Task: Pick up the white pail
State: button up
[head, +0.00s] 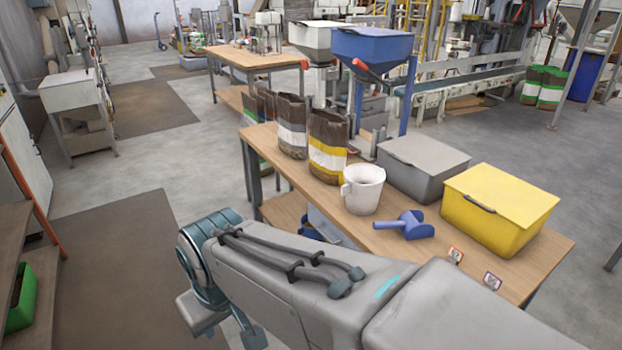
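The white pail (366,191) stands upright on the wooden workbench (386,243). It has an open top and a handle on its left side. A blue scoop (406,226) lies just in front of it to the right. My arm crosses the lower part of the head view, in front of the bench, and hides part of the bench's near side. My gripper does not show in this view, so its fingers cannot be seen. Nothing visible is touching the pail.
Bags with white (292,137) and yellow (327,158) bands stand behind the pail. A grey lidded bin (424,160) and a yellow lidded bin (503,200) stand to its right. Two small tags (455,255) (492,281) are at the bench's front edge. Open floor (110,260) lies left.

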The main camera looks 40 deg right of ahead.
aim_at(362, 189)
jog(key=i, duration=1.7)
jog(key=z, duration=3.25)
jog(key=i, duration=1)
jog(key=z, duration=0.05)
